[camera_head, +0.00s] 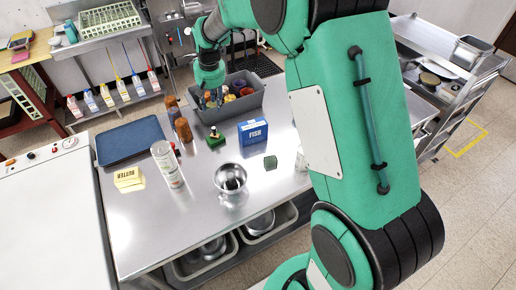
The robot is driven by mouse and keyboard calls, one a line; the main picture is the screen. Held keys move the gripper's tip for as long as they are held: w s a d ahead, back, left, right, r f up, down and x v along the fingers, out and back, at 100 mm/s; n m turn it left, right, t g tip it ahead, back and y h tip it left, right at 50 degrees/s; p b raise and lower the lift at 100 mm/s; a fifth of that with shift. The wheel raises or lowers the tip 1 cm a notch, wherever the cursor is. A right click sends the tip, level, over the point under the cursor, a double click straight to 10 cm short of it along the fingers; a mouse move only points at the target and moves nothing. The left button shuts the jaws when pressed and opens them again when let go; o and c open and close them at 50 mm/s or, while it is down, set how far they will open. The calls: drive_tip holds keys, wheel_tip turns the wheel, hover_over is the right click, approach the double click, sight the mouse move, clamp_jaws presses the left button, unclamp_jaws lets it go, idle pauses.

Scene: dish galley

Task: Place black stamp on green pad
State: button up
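A small dark green square (270,162), which looks like the green pad, lies flat on the steel table, right of the metal bowl. A small green block with a brownish knob (215,138) stands in front of the grey bin; I cannot tell whether it is a stamp. I cannot clearly make out a black stamp. A dark shape (232,184) shows inside the metal bowl (228,172), too small to identify. My gripper (211,102) points down at the left part of the grey bin, behind the green block. Its fingers are too small to read.
The grey bin (252,104) holds several colored items. A blue FISH box (253,131), brown-topped bottles (183,130), a white can (167,164), a yellow BUTTER box (129,178) and a dark blue tray (131,141) stand around. The table's front left is clear.

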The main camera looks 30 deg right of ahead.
drive_tip(key=s+a+r+t, duration=0.2)
drive_tip(key=s+r, duration=1.4)
drive_tip(key=s, duration=0.4)
drive_tip(key=s+a+r+t, duration=0.1)
drive_tip(key=s, duration=2.1)
drive_tip(key=shift+s+a, duration=0.15)
wheel_tip(320, 180, down, 3)
drive_tip(key=b, duration=0.2)
drive_tip(key=shift+r+b, duration=0.2)
drive_tip(key=shift+b, duration=0.15)
